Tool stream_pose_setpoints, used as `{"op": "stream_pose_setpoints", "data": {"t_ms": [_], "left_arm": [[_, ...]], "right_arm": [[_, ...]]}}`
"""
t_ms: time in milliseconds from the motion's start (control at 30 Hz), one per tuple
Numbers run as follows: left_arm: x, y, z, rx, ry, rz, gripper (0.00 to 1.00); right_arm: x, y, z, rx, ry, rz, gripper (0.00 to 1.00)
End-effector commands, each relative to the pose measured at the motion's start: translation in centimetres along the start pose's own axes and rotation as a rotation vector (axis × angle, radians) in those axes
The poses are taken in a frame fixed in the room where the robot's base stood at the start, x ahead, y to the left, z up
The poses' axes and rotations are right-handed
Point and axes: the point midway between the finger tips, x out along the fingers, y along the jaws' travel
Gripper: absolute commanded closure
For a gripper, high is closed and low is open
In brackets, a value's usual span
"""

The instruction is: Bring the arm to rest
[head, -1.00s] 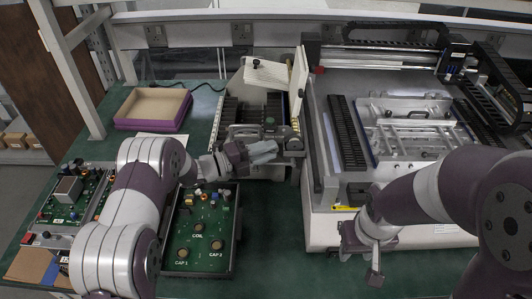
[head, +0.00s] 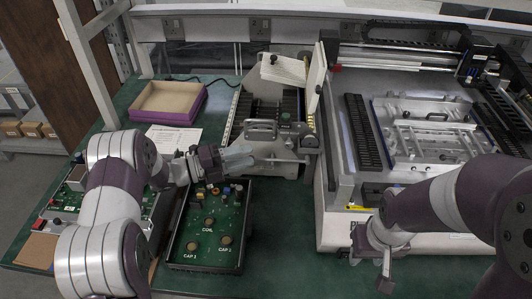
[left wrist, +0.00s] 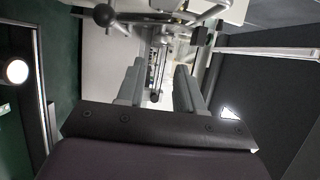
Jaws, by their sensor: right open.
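My left arm reaches in from the left in the head view. Its gripper (head: 238,157) hangs above the far end of the green circuit board tray (head: 208,240), just left of the grey feeder unit (head: 270,155). In the left wrist view the two fingers of this gripper (left wrist: 158,88) stand apart with nothing between them. My right gripper (head: 384,268) is at the lower right of the head view, fingers down, in front of the large machine. It is open and appears empty.
A purple-edged cardboard tray (head: 168,98) and a white paper sheet (head: 172,138) lie at the back left. Another circuit board (head: 63,205) is partly behind my left arm. The large white machine (head: 420,150) fills the right. Green table between board tray and machine is clear.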

Motion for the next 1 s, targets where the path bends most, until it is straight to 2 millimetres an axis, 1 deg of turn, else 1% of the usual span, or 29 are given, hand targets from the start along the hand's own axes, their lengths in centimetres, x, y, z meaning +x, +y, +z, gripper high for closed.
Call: {"op": "stream_pose_setpoints", "data": {"t_ms": [33,100,200,633,667,733,767,833,867,900,933,967,1000], "left_arm": [[-0.9,0.1,0.1,0.001,-0.003,0.001,0.64],[-1.8,0.1,0.1,0.001,-0.001,0.001,0.64],[-2.4,0.0,0.0,0.000,0.000,0.000,0.64],[-2.5,0.0,0.0,-0.001,0.000,0.001,0.64],[-2.4,-0.1,0.1,-0.003,-0.004,0.003,0.64],[-2.0,-0.8,0.9,-0.032,-0.057,0.031,0.64],[-1.8,-1.3,1.6,-0.062,-0.109,0.055,0.64],[-1.4,-2.9,3.9,-0.190,-0.305,0.132,0.64],[-1.7,-3.7,4.8,-0.276,-0.422,0.168,0.64],[-2.6,-4.6,5.7,-0.418,-0.599,0.210,0.64],[-3.8,-5.2,5.8,-0.544,-0.742,0.233,0.64],[-5.3,-5.4,5.3,-0.680,-0.886,0.252,0.64],[-7.5,-5.5,3.6,-0.874,-1.076,0.265,0.64]], "right_arm": [[0.3,0.0,0.0,0.000,0.000,0.000,0.57],[0.4,0.0,0.0,0.000,0.000,0.000,0.57],[0.4,0.0,0.1,0.000,0.000,0.000,0.57],[0.4,0.0,0.0,0.000,0.000,0.000,0.57],[0.3,0.0,0.0,0.000,0.000,0.000,0.57],[0.0,0.0,0.0,0.000,0.000,0.000,0.57],[-0.3,0.0,0.0,0.000,0.000,0.000,0.57],[-1.3,0.0,-0.1,0.000,0.000,0.000,0.57],[-1.7,0.0,-0.2,0.000,0.000,0.000,0.57],[-2.4,0.0,-0.3,0.000,0.000,0.000,0.57],[-2.9,0.0,-0.3,0.000,0.000,0.000,0.57],[-3.4,0.0,-0.4,0.000,0.000,0.000,0.57],[-3.9,0.0,-0.5,0.000,0.000,0.000,0.57]]}}
